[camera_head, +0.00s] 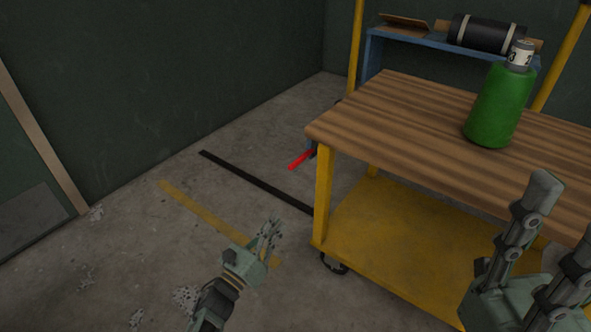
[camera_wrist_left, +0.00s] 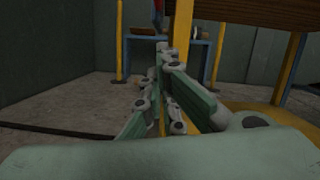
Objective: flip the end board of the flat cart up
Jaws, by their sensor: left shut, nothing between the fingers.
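A cart with a striped wooden top (camera_head: 400,110), yellow legs and a yellow lower deck (camera_head: 400,225) stands at the right in the head view. A caster shows under its near left corner. I cannot make out which part is the end board. My left gripper (camera_head: 270,230) is shut and empty, left of the cart's near leg and apart from it in the head view. In the left wrist view its fingers (camera_wrist_left: 165,55) are together, with a yellow post (camera_wrist_left: 182,28) behind them. My right gripper (camera_head: 566,225) is open in front of the cart's near side, its fingers apart.
A green bottle (camera_head: 495,105) stands on the wooden top. A blue rack (camera_head: 425,41) behind bears a black roll (camera_head: 485,34). A red bar (camera_head: 300,160) lies low behind the cart's left side. Floor at left is open, with black and yellow stripes.

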